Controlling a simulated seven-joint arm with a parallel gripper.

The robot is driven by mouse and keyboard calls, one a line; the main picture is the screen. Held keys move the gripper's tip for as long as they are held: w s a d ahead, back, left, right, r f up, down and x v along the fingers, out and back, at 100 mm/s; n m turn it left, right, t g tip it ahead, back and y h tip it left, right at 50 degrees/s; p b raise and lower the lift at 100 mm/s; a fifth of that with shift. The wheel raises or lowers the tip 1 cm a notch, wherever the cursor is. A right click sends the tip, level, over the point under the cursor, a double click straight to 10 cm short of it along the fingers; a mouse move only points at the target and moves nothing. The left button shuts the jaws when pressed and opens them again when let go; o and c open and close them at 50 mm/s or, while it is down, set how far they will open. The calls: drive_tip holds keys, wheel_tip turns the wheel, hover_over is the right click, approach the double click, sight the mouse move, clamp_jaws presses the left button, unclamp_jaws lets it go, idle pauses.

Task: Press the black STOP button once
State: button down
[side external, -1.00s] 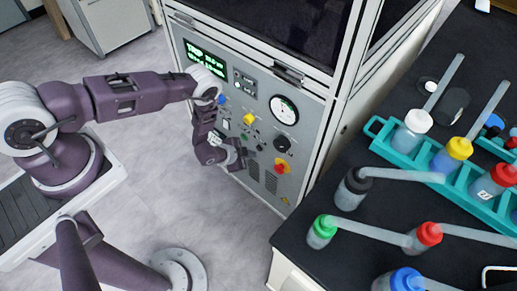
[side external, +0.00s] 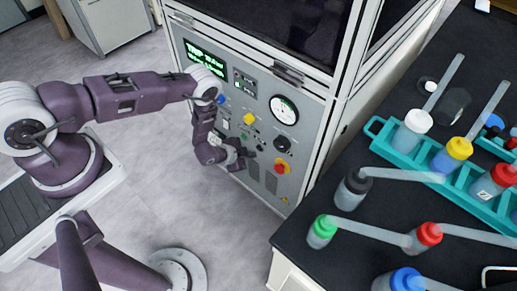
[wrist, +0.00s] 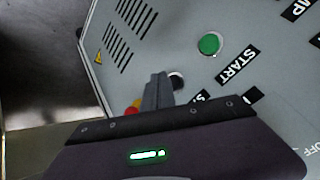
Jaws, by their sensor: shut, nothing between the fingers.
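The grey control panel (side external: 232,115) of the freeze dryer faces my arm. My gripper (wrist: 157,88) is shut and empty, with its fingertips close to the panel. In the wrist view a dark round button (wrist: 177,80) shows just right of the fingertips, partly hidden by them. A label starting with "S" (wrist: 200,96) lies beside it, mostly covered by my gripper body. The green button (wrist: 209,43) with the START label (wrist: 237,65) is further up. In the side view my gripper (side external: 246,153) covers that part of the panel; contact cannot be told.
A red and yellow knob (side external: 281,167) sits right of my gripper, with a black knob (side external: 283,144) above it. A yellow knob (side external: 249,119) and a gauge (side external: 284,109) are higher. The bench (side external: 330,262) with bottles stands to the right.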

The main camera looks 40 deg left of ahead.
idle(0.4)
drive_tip(key=shift+w, duration=0.8)
idle(0.4)
idle(0.3)
drive_tip(key=shift+s, duration=0.8)
drive_tip(key=shift+s, duration=0.1)
